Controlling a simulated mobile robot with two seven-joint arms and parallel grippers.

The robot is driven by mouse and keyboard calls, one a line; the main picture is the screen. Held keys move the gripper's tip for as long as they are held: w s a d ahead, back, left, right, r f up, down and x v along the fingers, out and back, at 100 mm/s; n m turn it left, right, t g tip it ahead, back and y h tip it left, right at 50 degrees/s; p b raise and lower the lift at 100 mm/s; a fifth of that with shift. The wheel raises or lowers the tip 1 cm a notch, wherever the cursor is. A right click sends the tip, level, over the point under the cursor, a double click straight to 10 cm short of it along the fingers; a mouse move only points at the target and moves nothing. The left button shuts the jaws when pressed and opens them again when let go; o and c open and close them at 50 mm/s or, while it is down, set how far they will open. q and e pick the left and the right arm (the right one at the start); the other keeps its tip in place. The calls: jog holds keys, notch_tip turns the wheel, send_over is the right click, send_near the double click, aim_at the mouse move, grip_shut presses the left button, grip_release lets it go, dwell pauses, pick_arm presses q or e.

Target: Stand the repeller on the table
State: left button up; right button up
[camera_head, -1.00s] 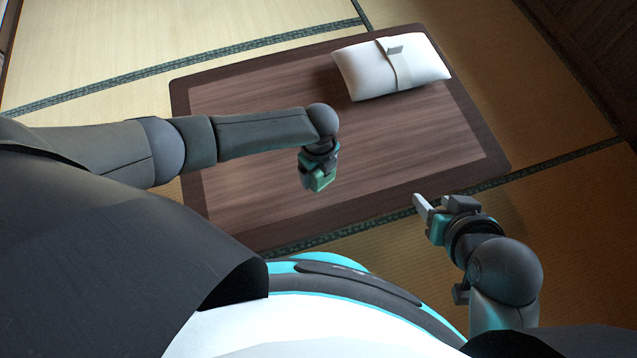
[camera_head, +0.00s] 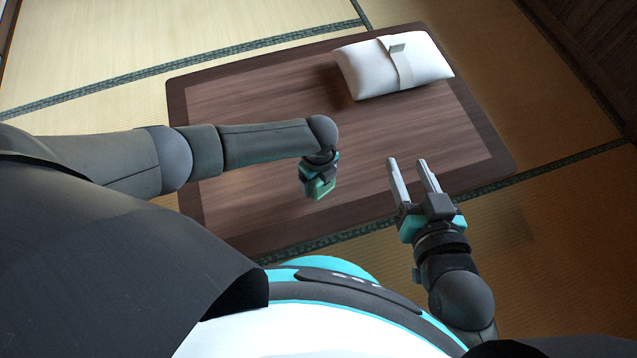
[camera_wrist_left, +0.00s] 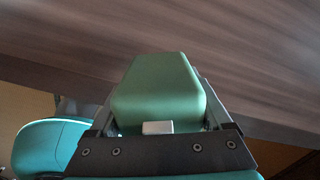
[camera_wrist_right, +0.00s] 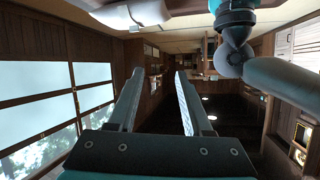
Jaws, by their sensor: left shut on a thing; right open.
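The repeller appears as a green rounded block (camera_wrist_left: 158,88) between the fingers of my left gripper in the left wrist view. My left gripper (camera_head: 320,187) is shut on it over the low table's near part. In the head view the green block (camera_head: 322,188) shows only partly under the gripper; I cannot tell whether it touches the table. The dark brown table (camera_head: 245,110) has a clear top around it. My right gripper (camera_head: 412,180) is open and empty near the table's near right edge, its fingers pointing away from my body.
A white cushion-like bundle with a band (camera_head: 372,72) lies at the table's back right. The tabletop's middle and right are free. Tatami floor (camera_head: 100,60) surrounds the table. Windows (camera_wrist_right: 40,110) show in the right wrist view.

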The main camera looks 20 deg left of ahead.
pick_arm(q)
jog(key=shift+f+b, duration=0.3)
jog(key=shift+f, duration=0.75)
pick_arm(e)
jog(key=shift+s+a+r+t+y, duration=0.15)
jog(key=shift+a+r+t+y, duration=0.1)
jog(key=shift+a+r+t, duration=0.3)
jog(key=shift+s+a+r+t+y, duration=0.15)
jog(key=shift+a+r+t+y, duration=0.15)
jog(key=shift+t, duration=0.45)
pick_arm(q)
jog(key=shift+f+b, duration=0.15)
jog(key=shift+b, duration=0.2)
jog(key=o, duration=1.3)
pick_arm(e)
jog(key=shift+m, duration=0.3)
